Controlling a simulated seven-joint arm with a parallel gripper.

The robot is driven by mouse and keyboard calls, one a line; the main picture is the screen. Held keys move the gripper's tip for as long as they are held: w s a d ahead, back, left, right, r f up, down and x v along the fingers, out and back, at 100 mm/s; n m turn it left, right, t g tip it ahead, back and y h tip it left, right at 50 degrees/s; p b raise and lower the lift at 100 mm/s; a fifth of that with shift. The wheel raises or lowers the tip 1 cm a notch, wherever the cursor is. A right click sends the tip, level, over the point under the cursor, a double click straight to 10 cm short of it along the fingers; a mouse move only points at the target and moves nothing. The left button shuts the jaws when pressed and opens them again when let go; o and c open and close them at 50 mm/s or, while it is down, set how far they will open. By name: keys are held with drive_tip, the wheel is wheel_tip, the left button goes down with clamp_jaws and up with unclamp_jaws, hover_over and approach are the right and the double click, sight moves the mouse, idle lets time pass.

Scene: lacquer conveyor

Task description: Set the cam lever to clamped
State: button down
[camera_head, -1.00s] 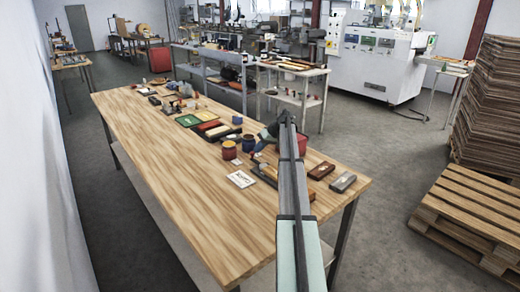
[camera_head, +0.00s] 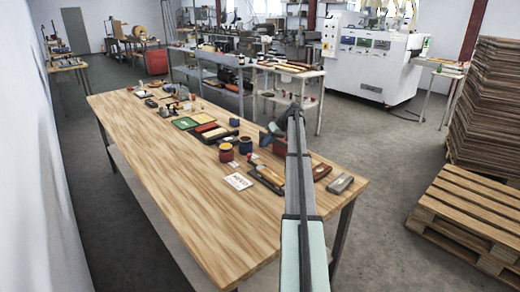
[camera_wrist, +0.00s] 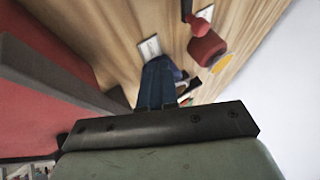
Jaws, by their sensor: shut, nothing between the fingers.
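A red ball knob (camera_wrist: 199,26) on a short dark stem shows at the top of the wrist view. It may be the cam lever, but its base is out of frame and I cannot tell its setting. In the head view I cannot pick the lever out with certainty among the small things by my arm. My gripper (camera_wrist: 162,85) is shut and empty, pointing over the wooden tabletop, with the knob beyond and right of its fingers. In the head view my gripper (camera_head: 268,138) is small and partly hidden behind my arm, above the table's right side.
A red jar (camera_head: 226,152) and blue jar (camera_head: 245,145) stand near my gripper. A white card (camera_head: 238,181), a brown block (camera_head: 321,171) and a grey block (camera_head: 341,184) lie nearby. The table's (camera_head: 190,190) near left part is clear.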

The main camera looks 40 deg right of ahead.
drive_tip(key=v, duration=0.6)
drive_tip(key=shift+w+d, duration=0.2)
drive_tip(key=shift+d, duration=0.15)
